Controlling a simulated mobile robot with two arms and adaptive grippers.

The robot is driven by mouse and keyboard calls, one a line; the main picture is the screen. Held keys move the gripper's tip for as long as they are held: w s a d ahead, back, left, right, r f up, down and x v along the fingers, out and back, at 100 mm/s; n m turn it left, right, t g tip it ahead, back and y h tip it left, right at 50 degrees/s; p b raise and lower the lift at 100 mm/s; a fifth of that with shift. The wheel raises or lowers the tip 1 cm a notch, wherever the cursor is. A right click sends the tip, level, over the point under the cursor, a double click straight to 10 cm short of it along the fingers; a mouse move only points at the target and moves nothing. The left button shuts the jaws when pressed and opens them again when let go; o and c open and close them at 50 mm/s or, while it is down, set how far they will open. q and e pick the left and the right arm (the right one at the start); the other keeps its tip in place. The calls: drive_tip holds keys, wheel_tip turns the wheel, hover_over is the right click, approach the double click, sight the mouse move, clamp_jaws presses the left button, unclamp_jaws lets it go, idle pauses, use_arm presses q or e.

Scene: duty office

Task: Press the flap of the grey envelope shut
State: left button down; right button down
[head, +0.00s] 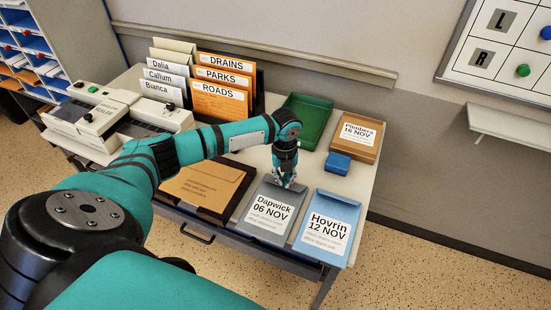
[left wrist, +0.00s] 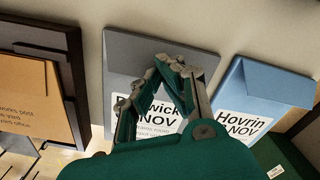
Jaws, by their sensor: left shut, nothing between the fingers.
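The grey envelope (head: 262,222), labelled Dapwick 06 NOV, lies on the table between a brown envelope in a dark tray and a blue envelope. Its flap end is the far one in the head view, partly behind my left gripper. My left gripper (head: 288,184) points down over that far end with its fingers together and nothing between them. In the left wrist view the grey envelope (left wrist: 122,52) shows behind the shut fingers (left wrist: 172,62), which cover part of its label. I cannot tell whether the fingertips touch the flap. My right gripper is not in view.
The blue Hovrin envelope (head: 328,228) lies close at the right. The brown envelope (head: 208,187) lies at the left. A blue block (head: 337,164), a green tray (head: 306,122) and the Plombera tray (head: 355,138) stand behind. A sealer machine (head: 100,118) and upright folders (head: 220,92) stand at the left.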

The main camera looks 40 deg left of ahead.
use_arm(q)
drive_tip(key=shift+f+b, duration=0.5)
drive_tip(key=shift+f, duration=0.45)
drive_tip(key=shift+r, duration=0.1)
idle(0.4)
wheel_tip(320, 180, up, 9)
drive_tip(key=p, duration=0.8)
drive_tip(key=shift+p, duration=0.35)
drive_tip(key=shift+d, duration=0.1)
